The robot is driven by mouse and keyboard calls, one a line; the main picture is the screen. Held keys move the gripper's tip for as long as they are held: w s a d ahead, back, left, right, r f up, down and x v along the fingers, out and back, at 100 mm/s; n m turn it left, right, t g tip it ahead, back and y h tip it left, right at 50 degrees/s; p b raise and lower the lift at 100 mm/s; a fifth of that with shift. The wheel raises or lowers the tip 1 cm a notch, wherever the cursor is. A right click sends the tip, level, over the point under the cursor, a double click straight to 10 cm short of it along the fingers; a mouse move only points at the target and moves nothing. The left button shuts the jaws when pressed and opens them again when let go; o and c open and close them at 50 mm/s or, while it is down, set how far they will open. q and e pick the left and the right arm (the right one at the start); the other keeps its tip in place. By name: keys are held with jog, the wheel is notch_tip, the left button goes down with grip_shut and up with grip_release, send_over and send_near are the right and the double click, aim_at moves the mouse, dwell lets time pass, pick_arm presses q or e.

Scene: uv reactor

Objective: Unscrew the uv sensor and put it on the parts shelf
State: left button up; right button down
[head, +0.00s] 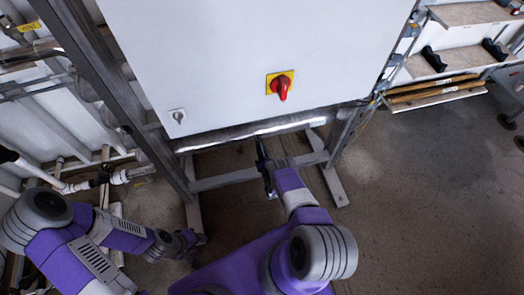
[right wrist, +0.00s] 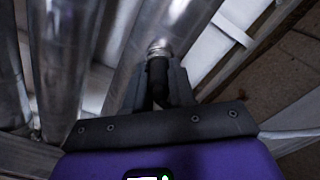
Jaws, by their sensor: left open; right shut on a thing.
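The uv sensor (right wrist: 158,72) is a small black cylinder with a metal collar at its top. It sits against a shiny metal tube in the right wrist view. My right gripper (right wrist: 160,92) is shut around its black body. In the head view, my right gripper (head: 264,160) is just below the white cabinet's lower edge, and the sensor cannot be made out there. My left gripper (head: 196,239) is open, low on the left, away from the sensor. The parts shelf (head: 452,57) appears to be the tiered rack at upper right.
A white cabinet (head: 225,60) with a red rotary switch (head: 281,86) hangs on a grey metal frame (head: 90,60). A shiny tube (head: 240,134) runs beneath it. Pipes (head: 95,180) line the left. Black parts and wooden-handled rods (head: 430,90) lie on the rack. Floor at right is open.

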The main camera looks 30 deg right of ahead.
jog(key=n+b, duration=0.1)
jog(key=n, duration=0.2)
jog(key=shift+w+n, duration=0.1)
jog(key=shift+n, duration=0.2)
jog(key=shift+r+n, duration=0.1)
jog(key=shift+n, duration=0.6)
jog(key=shift+n+b, duration=0.55)
jog(key=shift+n, duration=2.05)
jog(key=c, duration=0.9)
grip_release()
jog(key=shift+o, duration=0.2)
